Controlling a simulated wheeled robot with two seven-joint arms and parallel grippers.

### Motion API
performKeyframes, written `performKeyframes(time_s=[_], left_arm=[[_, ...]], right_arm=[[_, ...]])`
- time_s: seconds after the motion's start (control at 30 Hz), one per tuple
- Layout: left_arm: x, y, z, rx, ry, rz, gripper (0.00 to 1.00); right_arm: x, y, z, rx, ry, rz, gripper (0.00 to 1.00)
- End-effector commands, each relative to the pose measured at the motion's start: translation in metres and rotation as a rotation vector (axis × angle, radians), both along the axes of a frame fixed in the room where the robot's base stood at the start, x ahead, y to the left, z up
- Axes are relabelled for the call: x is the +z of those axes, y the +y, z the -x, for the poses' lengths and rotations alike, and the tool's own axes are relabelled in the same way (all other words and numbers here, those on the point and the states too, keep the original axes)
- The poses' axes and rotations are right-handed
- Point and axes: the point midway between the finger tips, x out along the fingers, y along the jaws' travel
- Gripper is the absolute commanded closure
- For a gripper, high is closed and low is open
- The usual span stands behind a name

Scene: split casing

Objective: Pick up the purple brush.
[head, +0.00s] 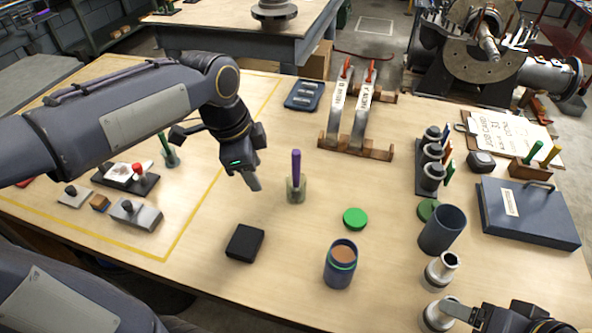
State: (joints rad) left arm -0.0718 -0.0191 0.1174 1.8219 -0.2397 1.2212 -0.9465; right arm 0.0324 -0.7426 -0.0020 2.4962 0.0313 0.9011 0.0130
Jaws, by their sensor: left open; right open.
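The purple brush (296,163) stands upright with its handle up in a small clear jar (297,190) near the middle of the table. Its lower end is inside the jar and hard to make out. My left gripper (250,180) is open and empty, just left of the jar and apart from the brush, its fingers pointing down. My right gripper (458,311) is open at the bottom right, far from the brush. One of its fingers overlaps a metal cylinder (436,318) in the picture; I cannot tell whether they touch.
A black box (245,242) lies in front of the jar. A green lid (355,218) and a dark canister (341,265) stand to its right. A wooden rack (357,147) with two upright metal pieces is behind. Dark cups (443,230) and a blue-grey case (527,212) crowd the right.

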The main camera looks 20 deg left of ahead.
Motion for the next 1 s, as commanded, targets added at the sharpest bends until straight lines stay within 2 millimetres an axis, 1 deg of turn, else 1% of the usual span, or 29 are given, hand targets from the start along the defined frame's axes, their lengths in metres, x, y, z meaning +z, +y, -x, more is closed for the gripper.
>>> performKeyframes(time_s=[0.03, 0.1, 0.2, 0.3, 0.43, 0.57, 0.77, 0.9, 1.0], left_arm=[[0.006, -0.01, -0.025, -0.156, 0.018, -0.047, 0.55], [0.008, -0.02, -0.052, -0.357, 0.036, -0.103, 0.55], [0.005, -0.034, -0.083, -0.59, 0.061, -0.159, 0.55], [0.001, -0.045, -0.103, -0.751, 0.079, -0.19, 0.55], [-0.004, -0.051, -0.115, -0.85, 0.092, -0.207, 0.55], [-0.016, -0.051, -0.116, -0.868, 0.096, -0.21, 0.55], [-0.038, -0.051, -0.116, -0.865, 0.095, -0.209, 0.55], [-0.059, -0.051, -0.116, -0.864, 0.099, -0.208, 0.55], [-0.073, -0.051, -0.117, -0.864, 0.095, -0.208, 0.55]], right_arm=[[0.009, 0.0, 0.0, 0.0, 0.0, 0.0, 0.27], [0.013, 0.0, 0.0, 0.0, 0.0, 0.0, 0.27], [0.019, 0.0, 0.0, 0.0, 0.0, 0.0, 0.27], [0.021, 0.0, 0.0, 0.0, 0.0, 0.0, 0.27], [0.023, 0.0, 0.0, 0.0, 0.0, 0.0, 0.27], [0.023, 0.0, 0.0, 0.0, 0.0, 0.0, 0.27], [0.027, 0.0, 0.0, 0.0, 0.0, 0.0, 0.27], [0.035, 0.0, 0.0, 0.0, 0.0, 0.0, 0.27], [0.035, 0.0, 0.0, 0.0, 0.0, 0.0, 0.27]])
